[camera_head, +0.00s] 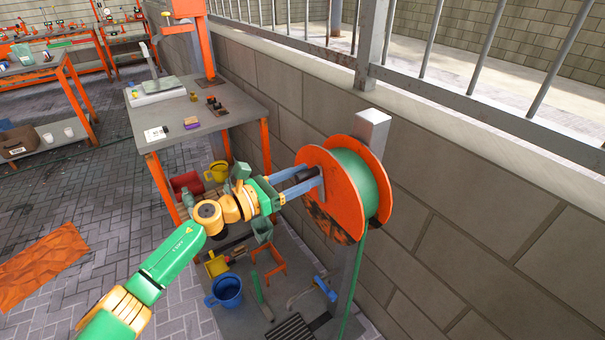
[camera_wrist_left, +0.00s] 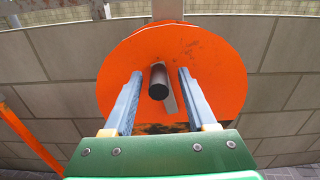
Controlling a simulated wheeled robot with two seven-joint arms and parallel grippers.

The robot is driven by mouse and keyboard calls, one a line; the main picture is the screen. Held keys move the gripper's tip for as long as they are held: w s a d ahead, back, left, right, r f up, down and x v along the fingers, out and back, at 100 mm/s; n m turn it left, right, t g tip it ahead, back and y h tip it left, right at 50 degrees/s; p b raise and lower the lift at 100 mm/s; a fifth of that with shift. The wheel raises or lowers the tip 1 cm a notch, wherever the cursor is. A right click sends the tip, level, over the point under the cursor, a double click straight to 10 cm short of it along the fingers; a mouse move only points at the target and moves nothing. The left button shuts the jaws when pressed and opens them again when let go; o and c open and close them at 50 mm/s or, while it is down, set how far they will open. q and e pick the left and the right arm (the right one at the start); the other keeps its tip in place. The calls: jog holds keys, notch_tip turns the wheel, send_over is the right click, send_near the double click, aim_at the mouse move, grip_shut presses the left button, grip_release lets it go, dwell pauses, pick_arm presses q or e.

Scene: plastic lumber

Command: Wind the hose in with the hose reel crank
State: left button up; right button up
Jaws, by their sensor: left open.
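The hose reel has two orange discs (camera_head: 330,195) with a green hose (camera_head: 361,185) wound between them, mounted on a grey post (camera_head: 372,130). Hose hangs down from the reel along the post. My left gripper (camera_head: 305,180) is at the near face of the reel, its two blue fingers pointing at it. In the left wrist view the fingers (camera_wrist_left: 156,95) stand open on both sides of the dark crank handle (camera_wrist_left: 158,82), with gaps on each side. The handle's end points toward my palm. A pale crank arm shows behind it, partly hidden. My right gripper is not in view.
A work table (camera_head: 205,120) with orange legs stands left of the reel. Below are a blue mug (camera_head: 227,290), a yellow bucket (camera_head: 216,171) and several tools. A block wall (camera_head: 460,230) with metal railings runs behind the reel. An orange sheet (camera_head: 42,265) lies on the paving.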

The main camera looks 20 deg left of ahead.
pick_arm(q)
jog(key=shift+w, duration=0.1)
grip_shut()
dwell(1.2)
